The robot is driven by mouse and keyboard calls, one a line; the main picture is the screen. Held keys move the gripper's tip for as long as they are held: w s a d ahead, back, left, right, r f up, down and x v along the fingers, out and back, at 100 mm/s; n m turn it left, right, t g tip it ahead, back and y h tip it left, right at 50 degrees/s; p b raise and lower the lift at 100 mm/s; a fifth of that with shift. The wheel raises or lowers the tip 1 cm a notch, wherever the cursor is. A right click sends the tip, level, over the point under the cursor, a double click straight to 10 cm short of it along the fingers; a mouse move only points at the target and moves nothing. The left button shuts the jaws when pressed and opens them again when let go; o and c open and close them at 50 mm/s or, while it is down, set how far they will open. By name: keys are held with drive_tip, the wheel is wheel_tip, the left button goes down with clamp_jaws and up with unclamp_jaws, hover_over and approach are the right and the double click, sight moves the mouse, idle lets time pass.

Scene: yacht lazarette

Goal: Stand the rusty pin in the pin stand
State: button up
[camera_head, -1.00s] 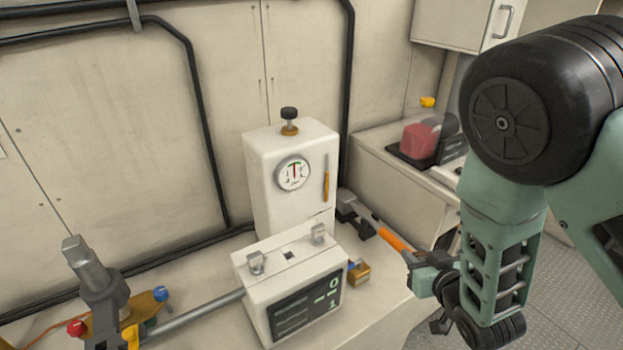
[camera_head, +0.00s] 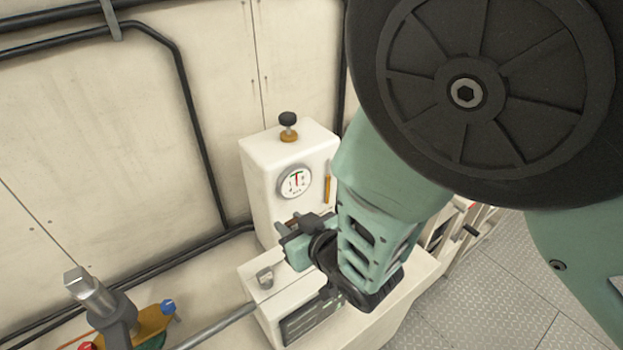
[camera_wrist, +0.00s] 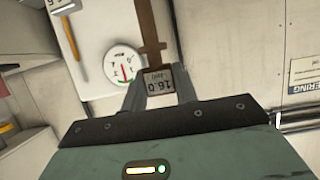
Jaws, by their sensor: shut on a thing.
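My gripper (camera_head: 291,234) is in front of the white gauge cabinet and above the low white box. In the wrist view its fingers (camera_wrist: 160,84) are shut on a brown, rusty-looking pin (camera_wrist: 149,28) with a short crosspiece. A small grey block marked 16.0 shows between the fingers. In the head view the arm hides most of the pin. No part is labelled as the pin stand. The low white box (camera_head: 248,270) has a grey clip (camera_head: 264,277) on top, and its right part is behind my gripper.
The white cabinet (camera_head: 262,165) carries a round gauge (camera_head: 295,182), a black knob (camera_head: 287,119) and an orange strip (camera_head: 327,188). At lower left is a yellow fixture (camera_head: 155,323) with a grey post (camera_head: 92,288) and a rod. My arm covers the right side.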

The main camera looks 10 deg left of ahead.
wheel_tip(320, 180, down, 5)
drive_tip(key=b, duration=0.5)
drive_tip(key=shift+r, duration=0.1)
drive_tip(key=shift+f+b, duration=2.65)
drive_tip(key=shift+b, duration=0.35)
idle(2.3)
drive_tip(key=o, duration=1.1)
drive_tip(key=shift+d, duration=0.1)
drive_tip(key=shift+s, duration=0.1)
drive_tip(key=p+v, duration=1.2)
drive_tip(key=v, duration=0.5)
drive_tip(key=shift+d+r+p, duration=0.1)
drive_tip(key=shift+r+p, duration=0.1)
drive_tip(key=shift+p, duration=0.1)
